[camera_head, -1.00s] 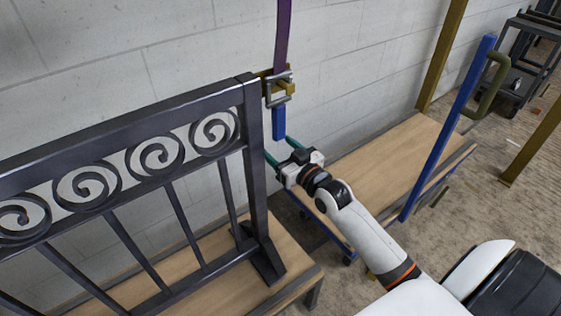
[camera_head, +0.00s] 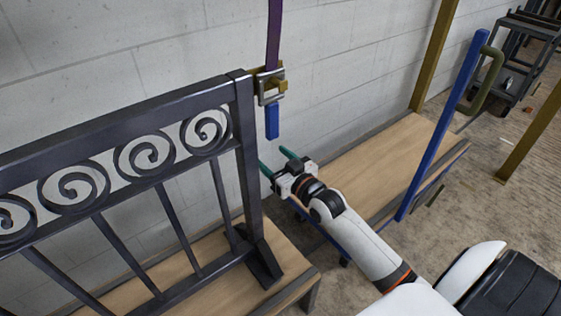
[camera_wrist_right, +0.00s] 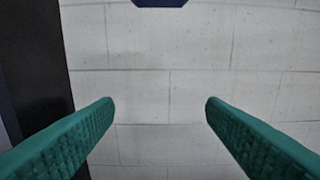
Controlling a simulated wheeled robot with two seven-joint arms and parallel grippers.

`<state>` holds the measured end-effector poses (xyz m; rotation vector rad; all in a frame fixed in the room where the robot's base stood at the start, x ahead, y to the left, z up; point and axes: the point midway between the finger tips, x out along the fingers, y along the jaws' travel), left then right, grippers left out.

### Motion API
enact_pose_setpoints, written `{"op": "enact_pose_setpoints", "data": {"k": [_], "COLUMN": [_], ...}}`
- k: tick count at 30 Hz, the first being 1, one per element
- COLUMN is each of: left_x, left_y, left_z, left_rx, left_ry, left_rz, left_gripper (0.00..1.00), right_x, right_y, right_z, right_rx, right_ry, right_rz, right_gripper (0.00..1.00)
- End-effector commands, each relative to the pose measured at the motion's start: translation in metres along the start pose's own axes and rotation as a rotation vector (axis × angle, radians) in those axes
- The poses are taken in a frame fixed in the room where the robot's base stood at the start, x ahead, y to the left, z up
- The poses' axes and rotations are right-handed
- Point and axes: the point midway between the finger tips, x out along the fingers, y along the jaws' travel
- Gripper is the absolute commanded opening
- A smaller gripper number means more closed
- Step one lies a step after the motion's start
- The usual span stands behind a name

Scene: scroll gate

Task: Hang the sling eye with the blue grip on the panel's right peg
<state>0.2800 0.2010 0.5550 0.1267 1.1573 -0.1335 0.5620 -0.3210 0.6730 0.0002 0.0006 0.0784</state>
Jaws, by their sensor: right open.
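The sling eye (camera_head: 264,99) is a grey metal square frame at the end of a purple strap (camera_head: 273,35), by the top right corner of the dark panel (camera_head: 243,130). Its blue grip (camera_head: 272,122) hangs straight down. The brass right peg (camera_head: 281,84) shows at the eye and appears to pass through its opening. My right gripper (camera_head: 275,160) is open and empty below the grip, apart from it. In the right wrist view, the gripper's green fingers (camera_wrist_right: 158,103) are wide apart, and the grip's dark blue lower end (camera_wrist_right: 160,3) shows at the top edge. My left gripper is out of view.
The scrollwork panel stands on a wooden bench (camera_head: 235,285). A block wall (camera_head: 340,60) is behind. Space around my right gripper's fingers is clear.

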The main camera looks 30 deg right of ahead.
Motion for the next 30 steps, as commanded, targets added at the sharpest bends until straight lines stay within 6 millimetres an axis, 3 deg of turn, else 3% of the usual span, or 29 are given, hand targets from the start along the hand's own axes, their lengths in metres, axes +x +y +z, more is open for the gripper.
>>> {"op": "enact_pose_setpoints", "data": {"k": [8,16,30], "left_x": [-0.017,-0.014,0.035], "left_y": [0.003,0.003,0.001], "left_z": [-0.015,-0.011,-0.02], "left_rx": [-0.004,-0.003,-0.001], "left_ry": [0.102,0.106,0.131], "left_rz": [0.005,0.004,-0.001], "left_gripper": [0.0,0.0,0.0], "right_x": [-0.028,-0.055,-0.083], "right_y": [0.0,0.0,0.0], "right_z": [0.002,0.002,0.001], "right_rx": [-0.001,-0.001,0.0], "right_ry": [0.003,0.003,0.001], "right_rz": [0.0,0.0,0.0], "right_gripper": [0.65,0.65,0.65]}}
